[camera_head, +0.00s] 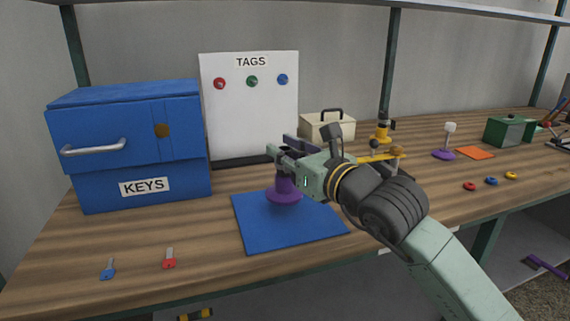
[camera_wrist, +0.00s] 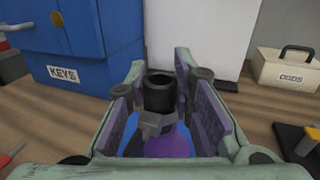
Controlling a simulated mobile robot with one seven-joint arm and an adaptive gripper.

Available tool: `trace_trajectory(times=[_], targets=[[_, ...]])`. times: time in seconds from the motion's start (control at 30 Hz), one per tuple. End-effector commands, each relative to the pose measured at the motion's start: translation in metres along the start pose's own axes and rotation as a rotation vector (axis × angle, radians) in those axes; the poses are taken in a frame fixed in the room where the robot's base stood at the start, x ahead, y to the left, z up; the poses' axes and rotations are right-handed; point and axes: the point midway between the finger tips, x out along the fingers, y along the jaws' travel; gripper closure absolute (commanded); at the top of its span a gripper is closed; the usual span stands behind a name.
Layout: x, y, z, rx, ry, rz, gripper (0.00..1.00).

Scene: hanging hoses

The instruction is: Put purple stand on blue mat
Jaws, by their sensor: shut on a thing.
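The blue mat (camera_head: 262,229) lies flat on the wooden bench in front of the white TAGS board. The purple stand (camera_head: 284,195) is over the mat, upright, with its round base showing below my gripper (camera_head: 287,163). I cannot tell whether the base touches the mat. In the wrist view my gripper (camera_wrist: 165,110) has its fingers on both sides of the stand's dark upper part (camera_wrist: 159,93), shut on it. The purple base (camera_wrist: 172,142) and a little blue of the mat show below. Part of the stand is hidden by the fingers.
A blue KEYS cabinet (camera_head: 130,150) stands left, with a blue key (camera_head: 108,268) and a red key (camera_head: 169,259) in front. A cream ODDS box (camera_head: 327,126) is behind my gripper.

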Motion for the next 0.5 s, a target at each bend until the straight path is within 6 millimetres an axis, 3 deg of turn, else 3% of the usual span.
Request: trace_trajectory(times=[0.23, 0.5], targets=[[0.0, 0.0, -0.03, 0.003, 0.001, -0.002, 1.0], [0.0, 0.001, -0.035, 0.0, 0.0, 0.0, 1.0]])
